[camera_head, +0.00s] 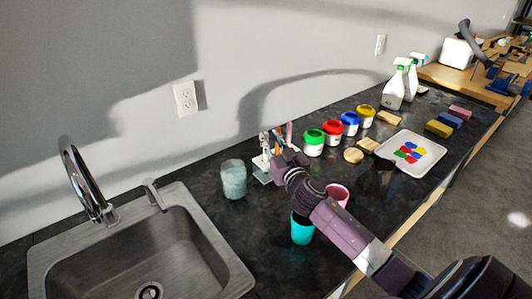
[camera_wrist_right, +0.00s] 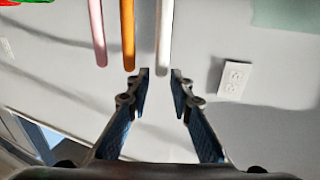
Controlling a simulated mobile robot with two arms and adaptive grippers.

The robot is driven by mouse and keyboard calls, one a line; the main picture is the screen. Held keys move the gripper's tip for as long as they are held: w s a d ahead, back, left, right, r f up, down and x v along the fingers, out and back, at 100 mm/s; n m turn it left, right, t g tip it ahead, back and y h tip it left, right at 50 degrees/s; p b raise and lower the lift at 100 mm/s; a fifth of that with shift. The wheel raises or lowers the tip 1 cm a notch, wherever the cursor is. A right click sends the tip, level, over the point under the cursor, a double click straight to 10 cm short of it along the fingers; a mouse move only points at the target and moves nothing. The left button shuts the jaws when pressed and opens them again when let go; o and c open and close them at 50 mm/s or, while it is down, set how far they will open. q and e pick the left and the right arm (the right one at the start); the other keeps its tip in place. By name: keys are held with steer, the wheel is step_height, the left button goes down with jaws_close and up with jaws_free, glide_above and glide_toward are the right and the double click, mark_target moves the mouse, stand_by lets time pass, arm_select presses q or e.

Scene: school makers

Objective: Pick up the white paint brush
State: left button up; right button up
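The white paint brush (camera_wrist_right: 165,35) shows in the right wrist view as a white handle, top centre. Its rounded end lines up with the gap between my right fingertips. My right gripper (camera_wrist_right: 160,72) is open, with a clear gap between the fingers and nothing clamped. I cannot tell whether the handle end lies between the tips or just beyond them. An orange handle (camera_wrist_right: 128,35) and a pink handle (camera_wrist_right: 98,35) are beside it, left in that view. In the head view my right gripper (camera_head: 280,162) is at the brush holder (camera_head: 263,177) and partly hides it. My left gripper is not in view.
A pale green cup (camera_head: 233,180) stands left of the holder, near the sink (camera_head: 140,250). A turquoise cup (camera_head: 302,228) and a pink cup (camera_head: 338,193) are near my right arm. Several paint jars (camera_head: 314,144) and a paint tray (camera_head: 436,152) stand to the right.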

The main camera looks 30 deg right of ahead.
mark_target(267, 134)
steer(key=x, duration=0.3)
steer(key=shift+w, duration=0.1)
steer(key=shift+w+f, duration=0.1)
steer(key=shift+w, duration=0.15)
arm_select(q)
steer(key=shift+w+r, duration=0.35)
arm_select(e)
jaws_close()
